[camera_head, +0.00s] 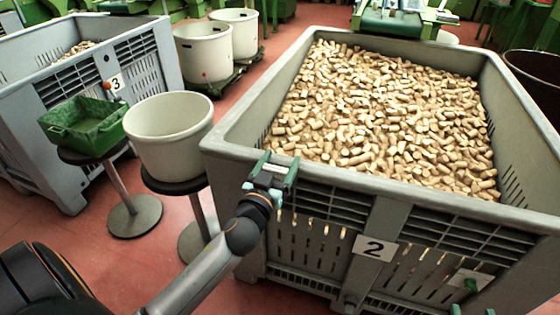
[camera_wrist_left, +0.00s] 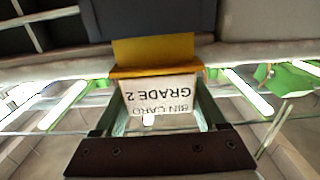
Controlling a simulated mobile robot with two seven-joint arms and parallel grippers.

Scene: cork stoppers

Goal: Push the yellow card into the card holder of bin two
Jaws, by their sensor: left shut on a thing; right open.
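My left gripper (camera_head: 272,176) is shut at the near left of bin two's rim. In the left wrist view its two fingers (camera_wrist_left: 158,112) hold the yellow card (camera_wrist_left: 152,52). The card has a white panel reading "BIN CARD GRADE 2", upside down in that view. Its yellow far part lies against the grey bin face; I cannot tell whether it is inside a holder. The card holder is not clearly visible. Bin two (camera_head: 415,195) is grey and bears a "2" label (camera_head: 374,248). My right gripper (camera_head: 472,311) shows only as green tips at the bottom edge.
Bin two is full of corks (camera_head: 385,110). A white plate (camera_head: 462,276) with a green piece before it is at its lower right. A cream tub (camera_head: 170,145) and green tray (camera_head: 85,125) stand on stools to the left, before bin three (camera_head: 60,160).

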